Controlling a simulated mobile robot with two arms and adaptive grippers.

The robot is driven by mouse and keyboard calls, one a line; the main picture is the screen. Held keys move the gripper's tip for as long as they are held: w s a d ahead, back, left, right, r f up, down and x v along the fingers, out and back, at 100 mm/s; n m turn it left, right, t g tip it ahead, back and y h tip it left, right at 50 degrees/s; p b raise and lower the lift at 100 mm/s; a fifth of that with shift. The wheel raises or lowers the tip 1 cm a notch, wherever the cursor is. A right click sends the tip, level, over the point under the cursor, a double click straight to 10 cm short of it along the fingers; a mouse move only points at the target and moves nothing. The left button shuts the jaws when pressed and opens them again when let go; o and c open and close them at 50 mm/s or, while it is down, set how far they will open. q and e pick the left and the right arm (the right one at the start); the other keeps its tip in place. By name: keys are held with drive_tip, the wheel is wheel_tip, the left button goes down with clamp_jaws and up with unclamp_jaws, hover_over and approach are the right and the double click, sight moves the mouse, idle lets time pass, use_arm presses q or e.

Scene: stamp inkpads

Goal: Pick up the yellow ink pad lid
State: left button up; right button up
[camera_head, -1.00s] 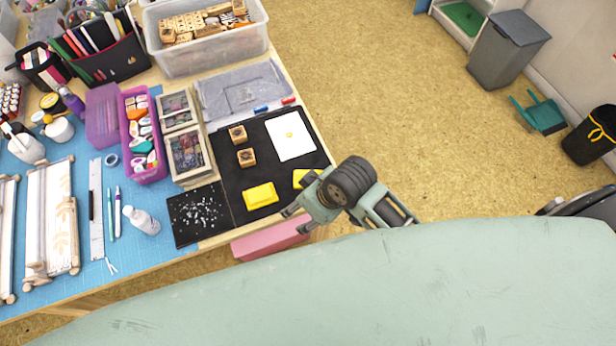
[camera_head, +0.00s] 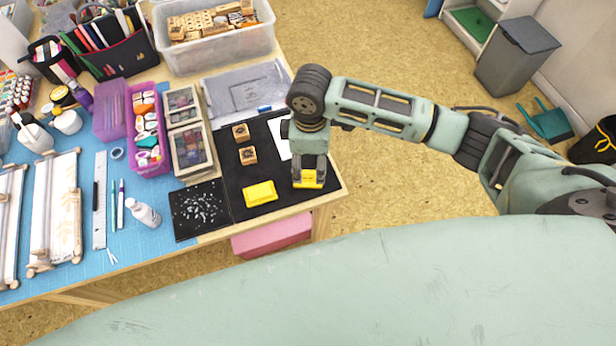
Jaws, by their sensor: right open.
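Two yellow ink pad pieces lie on the black mat (camera_head: 235,175). One yellow piece (camera_head: 260,193) lies in full view near the mat's front edge. The other yellow piece (camera_head: 312,180) lies to its right, partly hidden by my right gripper (camera_head: 308,181). I cannot tell for certain which of the two is the lid. My right gripper points down, open, with its fingers at the right-hand piece. Whether the fingers touch it is not clear. My left gripper is not in view.
Two wooden stamps (camera_head: 241,132) and a partly covered white paper (camera_head: 279,137) lie on the mat. A black sheet with small white bits (camera_head: 200,210) lies to the left. A clear bin of stamps (camera_head: 216,50) stands behind. The table edge is close on the right.

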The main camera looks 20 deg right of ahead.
sight(308, 178)
drive_tip(key=f+p, duration=0.1)
drive_tip(key=f, duration=0.6)
drive_tip(key=shift+a+f, duration=0.15)
drive_tip(key=shift+a, duration=0.05)
drive_tip(key=shift+c, duration=0.2)
drive_tip(key=c, duration=1)
drive_tip(key=shift+o, duration=0.2)
